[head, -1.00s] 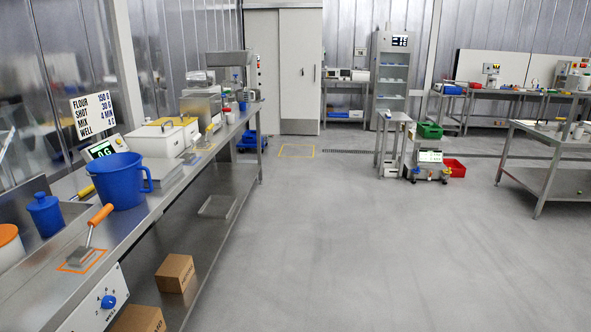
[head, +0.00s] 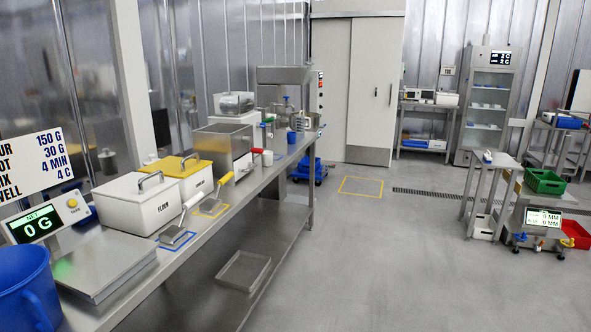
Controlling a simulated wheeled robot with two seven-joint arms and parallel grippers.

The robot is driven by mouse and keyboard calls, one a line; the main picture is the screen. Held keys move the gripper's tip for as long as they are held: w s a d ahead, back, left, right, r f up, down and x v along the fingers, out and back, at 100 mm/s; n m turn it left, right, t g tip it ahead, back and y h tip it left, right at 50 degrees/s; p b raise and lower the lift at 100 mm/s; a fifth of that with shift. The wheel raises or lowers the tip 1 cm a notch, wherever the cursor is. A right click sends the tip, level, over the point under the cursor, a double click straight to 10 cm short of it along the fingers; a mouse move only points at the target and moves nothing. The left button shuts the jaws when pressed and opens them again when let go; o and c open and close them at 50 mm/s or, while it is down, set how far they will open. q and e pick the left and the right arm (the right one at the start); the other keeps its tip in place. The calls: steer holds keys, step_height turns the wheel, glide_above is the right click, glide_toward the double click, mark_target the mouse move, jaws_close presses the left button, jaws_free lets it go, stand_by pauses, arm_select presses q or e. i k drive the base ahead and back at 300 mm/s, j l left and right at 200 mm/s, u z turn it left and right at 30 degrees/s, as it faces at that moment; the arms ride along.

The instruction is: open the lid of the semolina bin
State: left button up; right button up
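A white bin with a yellow lid (head: 172,166) and a metal handle stands on the left counter, just beyond the white flour bin (head: 130,210). Its front label is too small to read surely; it appears to be the semolina bin (head: 195,186). Its lid looks closed. The flour bin, marked FLOUR, has a white lid that is also on. Neither of my grippers shows in the head view.
A scale (head: 105,265) reading 0 G and a blue jug (head: 25,295) stand nearer on the counter. Scoops lie on blue (head: 176,238) and yellow (head: 210,208) outlined spots in front of the bins. A steel box (head: 222,142) stands beyond. The floor (head: 370,265) to the right is clear.

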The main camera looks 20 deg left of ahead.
mark_target(179, 167)
steer(key=i+u, duration=0.35)
steer(key=i, duration=0.2)
steer(key=i+l+u, duration=0.2)
steer(key=i+u, duration=0.15)
steer(key=i, duration=0.15)
steer(key=i+l+u, duration=0.3)
steer(key=i, duration=0.2)
